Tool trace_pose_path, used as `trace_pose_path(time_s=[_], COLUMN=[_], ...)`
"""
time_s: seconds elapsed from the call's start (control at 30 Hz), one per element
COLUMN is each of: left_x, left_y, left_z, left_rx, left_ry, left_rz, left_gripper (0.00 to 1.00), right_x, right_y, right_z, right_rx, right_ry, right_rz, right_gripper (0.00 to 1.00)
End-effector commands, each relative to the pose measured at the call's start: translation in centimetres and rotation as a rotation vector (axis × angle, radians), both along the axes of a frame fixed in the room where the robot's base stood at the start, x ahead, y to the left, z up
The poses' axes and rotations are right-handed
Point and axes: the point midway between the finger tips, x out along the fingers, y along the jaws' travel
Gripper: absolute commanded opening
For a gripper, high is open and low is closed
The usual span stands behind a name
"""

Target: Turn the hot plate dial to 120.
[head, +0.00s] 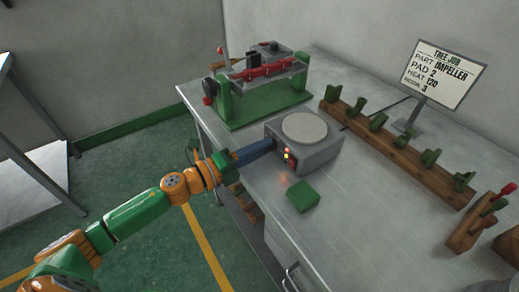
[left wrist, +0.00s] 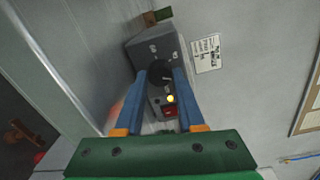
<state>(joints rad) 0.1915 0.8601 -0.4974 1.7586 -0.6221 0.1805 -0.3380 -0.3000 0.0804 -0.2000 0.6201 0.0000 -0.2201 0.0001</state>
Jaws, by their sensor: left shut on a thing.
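The hot plate (head: 322,155) is a grey box with a round pale top (head: 304,127), near the front edge of the bench. My left gripper (head: 272,144) reaches its front face from the left. In the left wrist view, the blue fingers of my left gripper (left wrist: 159,75) are shut on the black dial (left wrist: 158,72), one on each side. Pale numbers ring the dial, too small to read surely, so I cannot tell its setting. A yellow lamp (left wrist: 170,98) glows beside a red switch (left wrist: 169,111). My right gripper is not in view.
A sign (head: 446,74) reads HEAT 120. A green block (head: 302,196) lies in front of the hot plate. A green-framed device (head: 262,107) stands behind left. A wooden rack (head: 396,153) with green pieces runs along the right.

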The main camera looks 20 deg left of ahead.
Motion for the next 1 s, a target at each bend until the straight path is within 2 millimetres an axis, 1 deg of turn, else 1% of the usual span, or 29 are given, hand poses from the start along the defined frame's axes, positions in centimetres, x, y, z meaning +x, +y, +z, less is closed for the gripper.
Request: trace_pose_path(time_s=[0.3, 0.8, 0.83, 0.87, 0.9, 0.93, 1.0], left_x=[-0.03, -0.04, -0.04, -0.04, -0.04, -0.04, -0.03], left_y=[-0.03, -0.03, -0.03, -0.03, -0.03, -0.03, -0.02], left_z=[-0.07, -0.08, -0.08, -0.09, -0.08, -0.08, -0.08], left_rx=[0.074, 0.084, 0.084, 0.084, 0.084, 0.084, 0.084], left_ry=[-0.057, -0.064, -0.064, -0.064, -0.064, -0.064, -0.064], left_rz=[0.0, -0.001, -0.001, -0.001, -0.001, -0.001, -0.001], left_gripper=[0.0, 0.0, 0.43, 0.51, 0.62, 0.68, 0.68], right_x=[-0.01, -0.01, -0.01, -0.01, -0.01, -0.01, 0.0], right_y=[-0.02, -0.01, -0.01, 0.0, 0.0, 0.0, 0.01], right_z=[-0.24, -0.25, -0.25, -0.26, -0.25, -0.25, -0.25], right_rx=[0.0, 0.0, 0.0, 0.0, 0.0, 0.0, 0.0], right_ry=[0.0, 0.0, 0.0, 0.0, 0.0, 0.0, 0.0], right_rz=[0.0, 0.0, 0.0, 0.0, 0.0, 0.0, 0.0], right_gripper=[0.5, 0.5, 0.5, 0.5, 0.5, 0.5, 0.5])
